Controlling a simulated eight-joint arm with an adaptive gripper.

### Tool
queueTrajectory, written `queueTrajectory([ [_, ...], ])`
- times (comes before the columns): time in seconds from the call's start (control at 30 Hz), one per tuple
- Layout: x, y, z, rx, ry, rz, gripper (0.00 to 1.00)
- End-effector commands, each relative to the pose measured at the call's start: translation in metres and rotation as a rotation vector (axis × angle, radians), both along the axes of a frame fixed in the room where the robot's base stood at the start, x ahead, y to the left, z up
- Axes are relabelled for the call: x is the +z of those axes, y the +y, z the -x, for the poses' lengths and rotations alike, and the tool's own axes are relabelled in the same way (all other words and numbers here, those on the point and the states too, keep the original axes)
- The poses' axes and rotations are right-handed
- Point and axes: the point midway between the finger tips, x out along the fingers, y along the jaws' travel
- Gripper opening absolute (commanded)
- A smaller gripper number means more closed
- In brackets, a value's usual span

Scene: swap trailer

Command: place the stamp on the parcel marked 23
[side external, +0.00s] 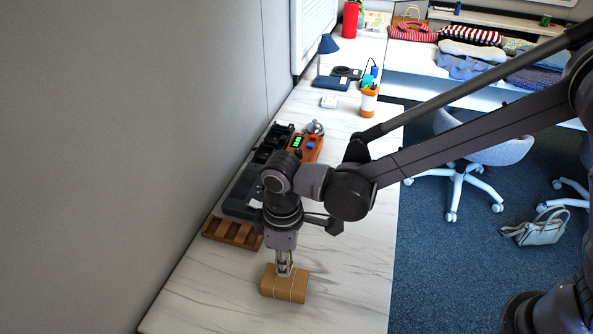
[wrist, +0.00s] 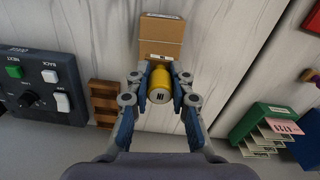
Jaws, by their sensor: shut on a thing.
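My gripper (wrist: 160,72) is shut on a yellow cylindrical stamp (wrist: 160,88) with small dark marks on its end. In the wrist view, a brown cardboard parcel (wrist: 162,28) lies just beyond the stamp, with a pale label strip along its far edge. In the side view, my gripper (side external: 284,268) points down at the top of the parcel (side external: 284,288), which rests on the marble-patterned table. The stamp is hard to make out there, and I cannot tell whether it touches the parcel. No number is readable on the parcel.
A wooden rack (side external: 231,233) stands left of the parcel, also in the wrist view (wrist: 103,104). A dark panel with NEXT and BACK buttons (wrist: 42,92) is beside it. A green slotted holder (wrist: 262,128) is at the wrist view's right. The table (side external: 350,270) right of the parcel is clear.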

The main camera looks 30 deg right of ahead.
Motion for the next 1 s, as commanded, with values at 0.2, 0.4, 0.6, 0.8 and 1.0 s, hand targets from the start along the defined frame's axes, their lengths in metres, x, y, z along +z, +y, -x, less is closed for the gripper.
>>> queueTrajectory([
  [0.2, -0.026, 0.000, 0.000, 0.000, 0.000, 0.000, 0.00],
  [0.4, -0.028, -0.001, 0.000, 0.000, 0.000, 0.000, 0.00],
  [0.6, -0.030, -0.001, 0.000, 0.000, 0.000, 0.000, 0.00],
  [0.8, -0.030, -0.001, 0.000, 0.000, 0.000, 0.000, 0.44],
  [1.0, -0.030, -0.001, 0.000, 0.000, 0.000, 0.000, 0.44],
])
